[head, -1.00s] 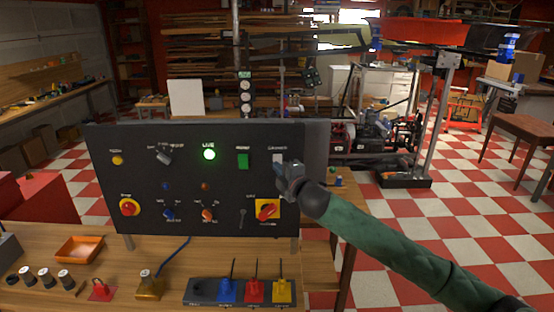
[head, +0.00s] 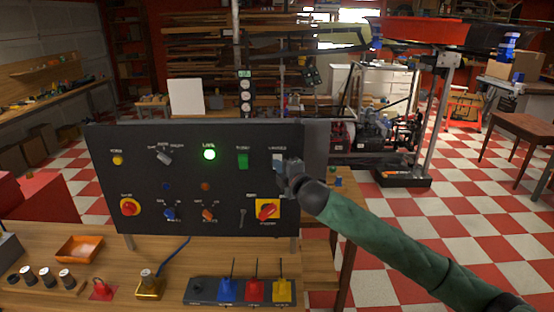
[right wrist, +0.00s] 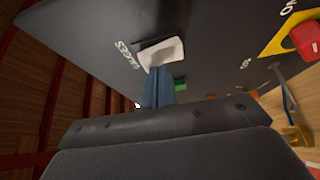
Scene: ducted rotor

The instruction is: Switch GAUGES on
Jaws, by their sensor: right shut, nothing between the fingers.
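The black control panel (head: 110,185) stands upright on the bench. The GAUGES switch is a white rocker at its upper right, and it shows in the right wrist view (right wrist: 163,52) beside the GAUGES lettering. My right gripper (head: 284,168) is shut and empty in front of this rocker. In the right wrist view the closed fingertips (right wrist: 159,75) reach the rocker's lower edge and seem to touch it. The fingers hide part of the rocker in the head view. My left gripper is not in view.
A red rotary knob on a yellow plate (head: 267,209) is just below my gripper.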

